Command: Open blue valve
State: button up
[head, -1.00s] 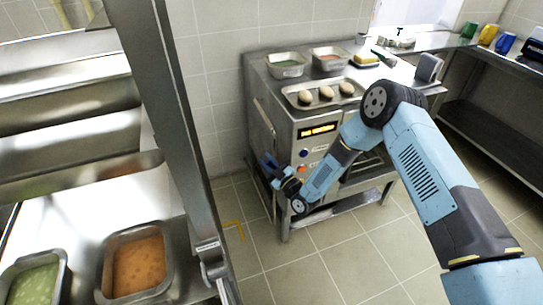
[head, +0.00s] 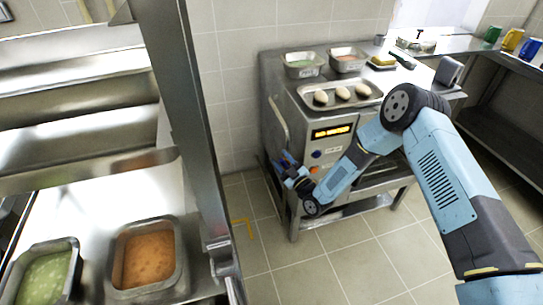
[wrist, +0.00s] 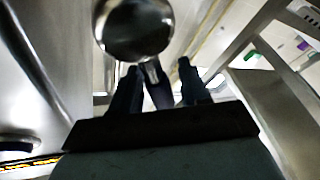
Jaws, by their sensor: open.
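I cannot pick out a blue valve with certainty. A small round blue knob (head: 316,154) shows on the front panel of the steel oven unit (head: 342,160), above an orange one (head: 314,169). My gripper (head: 283,159) is low at the unit's left front corner, left of the blue knob and apart from it in the picture. In the wrist view the dark fingers of my gripper (wrist: 157,76) are open. A shiny round metal part (wrist: 135,28) lies just beyond them, with a short stem reaching between the fingers. Whether they touch it is unclear.
A vertical handle bar (head: 279,120) runs along the unit's left side. A steel post (head: 185,110) and a counter with soup pans (head: 148,258) are at left. Tiled floor (head: 330,255) is open in front.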

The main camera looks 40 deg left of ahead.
jog(key=v, duration=1.4)
jog(key=shift+w+f, duration=0.1)
jog(key=shift+c, duration=0.3)
